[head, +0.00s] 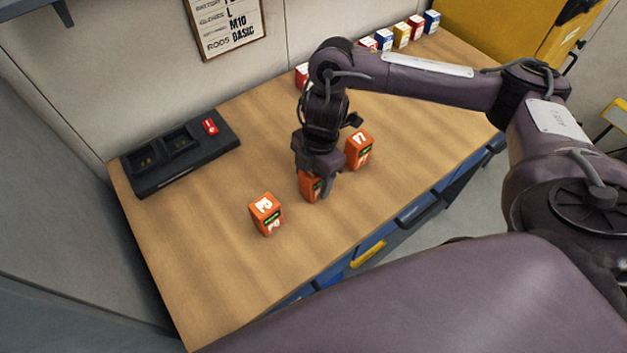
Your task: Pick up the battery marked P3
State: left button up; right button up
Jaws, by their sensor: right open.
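Three orange batteries stand on the wooden bench. The left battery (266,214) has white labels on its top and front; they are tilted and too small to read surely, though they look like P3. The middle battery (310,187) is directly below my right gripper (317,178), which hides its top and any marking there. The right battery (359,150) stands just right of the gripper, with a partly readable label. My right gripper points down and is open at the middle battery; I cannot tell whether its fingers touch it. My left gripper is not in view.
A black charger dock (178,154) with a red labelled item (210,127) lies at the bench's back left. Several small coloured boxes (402,35) line the back right. A notice board (226,22) hangs on the wall. The wooden bench (205,255) is clear at front left.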

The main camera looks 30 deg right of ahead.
jog(key=shift+f, duration=0.25)
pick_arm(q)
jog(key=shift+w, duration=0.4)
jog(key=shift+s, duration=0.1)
pick_arm(e)
jog(key=shift+c, duration=0.3)
jog(key=c, duration=0.5)
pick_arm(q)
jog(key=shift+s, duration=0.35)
pick_arm(e)
jog(key=c, duration=0.7)
jog(key=shift+r, duration=0.2)
